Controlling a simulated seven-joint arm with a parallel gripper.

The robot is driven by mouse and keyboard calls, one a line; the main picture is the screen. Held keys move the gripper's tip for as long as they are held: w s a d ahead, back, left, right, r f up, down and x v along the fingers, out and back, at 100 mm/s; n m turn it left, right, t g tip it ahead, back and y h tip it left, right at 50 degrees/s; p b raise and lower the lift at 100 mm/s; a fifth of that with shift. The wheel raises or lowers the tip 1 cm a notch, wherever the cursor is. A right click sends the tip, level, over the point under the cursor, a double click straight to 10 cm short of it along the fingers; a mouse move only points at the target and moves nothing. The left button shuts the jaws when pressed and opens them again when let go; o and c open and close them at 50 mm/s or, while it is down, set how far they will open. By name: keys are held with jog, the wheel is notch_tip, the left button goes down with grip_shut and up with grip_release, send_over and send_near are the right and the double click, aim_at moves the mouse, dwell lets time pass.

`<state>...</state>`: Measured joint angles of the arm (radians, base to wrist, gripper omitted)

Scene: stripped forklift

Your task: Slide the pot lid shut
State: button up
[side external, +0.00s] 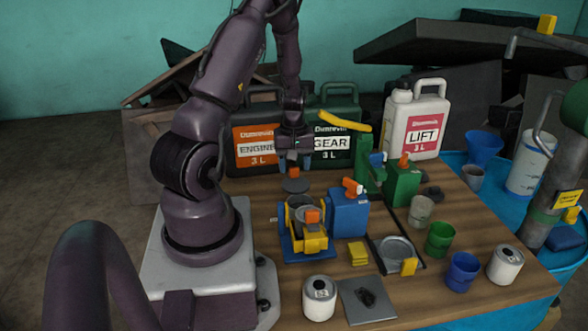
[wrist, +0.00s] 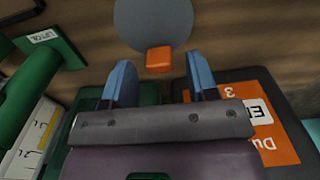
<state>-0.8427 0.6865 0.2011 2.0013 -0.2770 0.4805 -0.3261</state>
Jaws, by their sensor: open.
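A grey disc with an orange block on it (side external: 295,186) lies on the table beneath my gripper (side external: 294,160); it also shows in the wrist view (wrist: 152,22). My gripper (wrist: 158,68) is open and empty, pointing down, its blue fingers on either side of the orange block in that picture. Whether they touch it, I cannot tell. A yellow and blue holder (side external: 304,240) with a grey round vessel and another orange block stands just in front. A round grey dish (side external: 395,249) sits between dark rails with a yellow block (side external: 408,266) at its front. Which piece is the pot lid is unclear.
Jugs labelled engine (side external: 254,141), gear (side external: 333,142) and lift (side external: 416,122) stand behind. A blue dispenser (side external: 349,213) and a green one (side external: 402,184) stand right. Cups, white cans (side external: 319,297) and a grey plate (side external: 367,302) occupy the front and right.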

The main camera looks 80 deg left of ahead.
aim_at(298, 191)
jog(key=shift+f, duration=0.9)
jog(key=shift+c, duration=0.4)
grip_shut()
jog(key=d, duration=0.6)
jog(key=shift+d, duration=0.2)
jog(key=shift+o, duration=0.4)
grip_release()
